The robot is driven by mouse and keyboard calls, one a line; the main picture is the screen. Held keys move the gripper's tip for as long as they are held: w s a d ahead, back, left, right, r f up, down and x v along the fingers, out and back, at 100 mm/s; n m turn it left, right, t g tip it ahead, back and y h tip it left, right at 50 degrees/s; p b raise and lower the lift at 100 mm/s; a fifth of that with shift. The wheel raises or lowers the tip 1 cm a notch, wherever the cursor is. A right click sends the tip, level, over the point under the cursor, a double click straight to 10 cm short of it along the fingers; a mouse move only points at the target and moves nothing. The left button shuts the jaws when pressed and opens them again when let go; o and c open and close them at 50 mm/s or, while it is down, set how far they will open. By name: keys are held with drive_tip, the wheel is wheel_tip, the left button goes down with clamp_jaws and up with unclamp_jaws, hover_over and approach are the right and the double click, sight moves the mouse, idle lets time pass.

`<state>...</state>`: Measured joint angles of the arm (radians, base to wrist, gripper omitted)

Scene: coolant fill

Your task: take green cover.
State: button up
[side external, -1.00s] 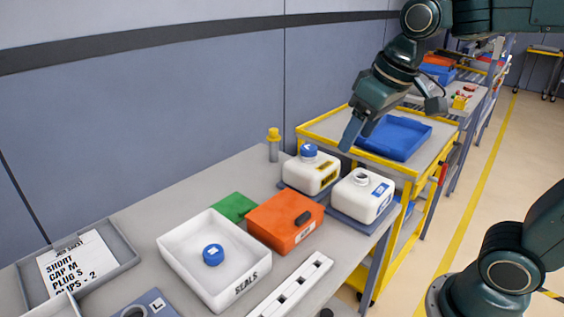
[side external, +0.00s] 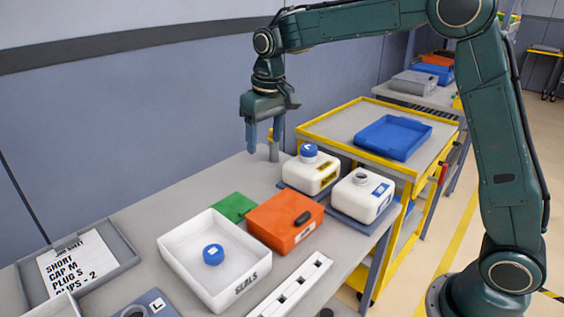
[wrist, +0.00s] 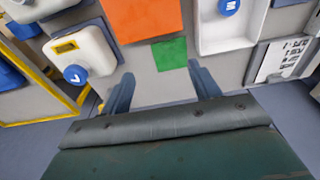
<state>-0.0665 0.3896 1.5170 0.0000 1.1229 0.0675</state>
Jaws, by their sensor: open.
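The green cover (side external: 232,207) lies flat on the grey table, between the white SEALS tray and the orange box, partly hidden behind them in the side view. In the wrist view the green cover (wrist: 170,54) shows beyond my fingertips, against the orange box's edge. My gripper (side external: 264,148) is open and empty, pointing down above the back of the table, up and to the right of the cover in the side view. In the wrist view my gripper (wrist: 160,75) has its two fingers apart with the cover seen between and past them.
An orange box (side external: 284,222) with a dark handle and a white SEALS tray (side external: 171,262) holding a blue cap (side external: 213,255) flank the cover. Two white jugs (side external: 311,174) stand to the right. A yellow-edged cart (side external: 330,128) adjoins the table. The wall is close behind.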

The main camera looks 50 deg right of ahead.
drive_tip(key=w+a+f+g, duration=0.1)
drive_tip(key=w+f, duration=0.6)
drive_tip(key=f, duration=0.2)
drive_tip(key=shift+a, duration=0.3)
drive_tip(key=shift+w, duration=0.1)
hover_over(245, 210)
drive_tip(key=shift+f, duration=4.25)
drive_tip(key=shift+f, duration=0.1)
drive_tip(key=shift+f, duration=2.5)
drive_tip(key=shift+c, duration=0.4)
drive_tip(key=c, duration=1)
